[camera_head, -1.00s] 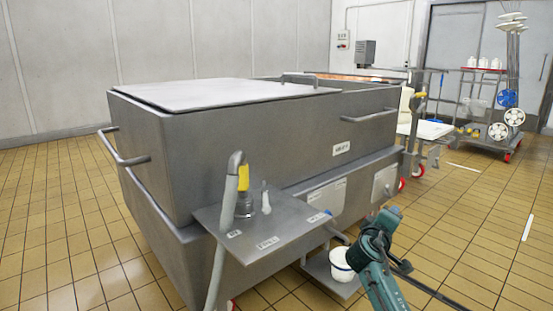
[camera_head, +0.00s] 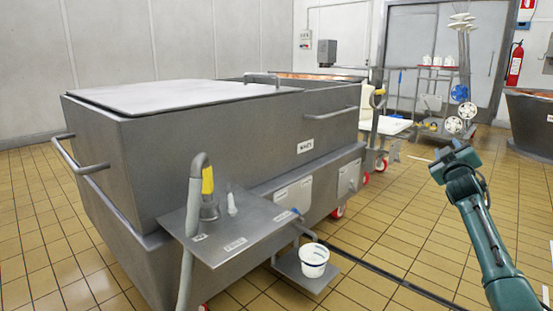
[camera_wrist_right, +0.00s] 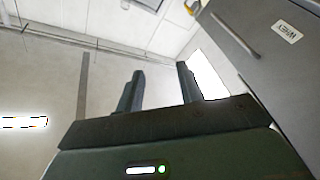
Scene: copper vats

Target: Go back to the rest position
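My right gripper (camera_head: 456,160) is raised at the right of the head view, with its teal arm coming up from the lower right corner. In the right wrist view my right gripper (camera_wrist_right: 160,78) shows two dark fingers spread apart, with nothing between them. It is clear of the large grey metal vat (camera_head: 240,140), which stands to its left. My left gripper does not show in either view.
The vat has a side shelf (camera_head: 238,230) with a hose (camera_head: 194,220), and a white bucket (camera_head: 314,260) sits low beside it. A cart (camera_head: 450,95) stands at the back. Another vat (camera_head: 530,120) is at the right edge. Tiled floor between them is open.

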